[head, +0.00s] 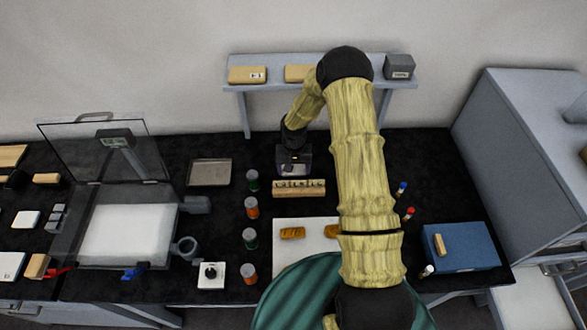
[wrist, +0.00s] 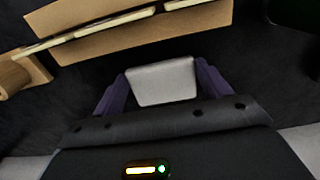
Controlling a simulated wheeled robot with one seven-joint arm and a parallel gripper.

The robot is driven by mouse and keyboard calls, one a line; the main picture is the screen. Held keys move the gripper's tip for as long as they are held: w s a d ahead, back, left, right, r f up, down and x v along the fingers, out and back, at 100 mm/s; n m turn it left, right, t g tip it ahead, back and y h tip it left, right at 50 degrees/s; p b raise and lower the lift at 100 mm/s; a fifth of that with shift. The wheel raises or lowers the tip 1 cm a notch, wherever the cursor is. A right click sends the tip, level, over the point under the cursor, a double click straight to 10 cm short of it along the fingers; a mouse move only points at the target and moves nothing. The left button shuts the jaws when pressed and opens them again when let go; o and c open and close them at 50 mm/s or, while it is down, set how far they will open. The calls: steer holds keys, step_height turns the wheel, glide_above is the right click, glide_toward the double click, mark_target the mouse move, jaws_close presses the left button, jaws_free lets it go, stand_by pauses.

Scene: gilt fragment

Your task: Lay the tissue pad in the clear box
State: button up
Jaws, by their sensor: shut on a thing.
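My gripper (head: 293,168) is at the back middle of the black worktop, just behind the wooden rack. In the wrist view my gripper (wrist: 163,85) has its two purple fingers on either side of a pale grey-white pad, which looks like the tissue pad (wrist: 163,82). The fingers are shut on it. In the head view the pad is mostly hidden by the gripper. The clear box (head: 66,232) stands at the left, with see-through walls and a white bed inside. Its clear lid (head: 75,155) is raised at the back.
The wooden rack (head: 298,194) lies close to the gripper. A grey tray (head: 209,172) and a column of small jars (head: 251,207) stand between gripper and box. A shelf (head: 290,88) is behind. A white board (head: 290,252) with tan pieces lies in front.

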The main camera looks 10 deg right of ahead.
steer(key=shift+r, duration=0.1)
step_height(320, 180, up, 28)
steer(key=b, duration=0.5)
steer(key=shift+f, duration=0.25)
steer(key=s+f, duration=0.3)
steer(key=f, duration=0.5)
steer(key=s+f+m, duration=0.1)
steer(key=s+f, duration=0.3)
steer(key=f, duration=0.4)
steer(key=shift+s+d+f, duration=0.1)
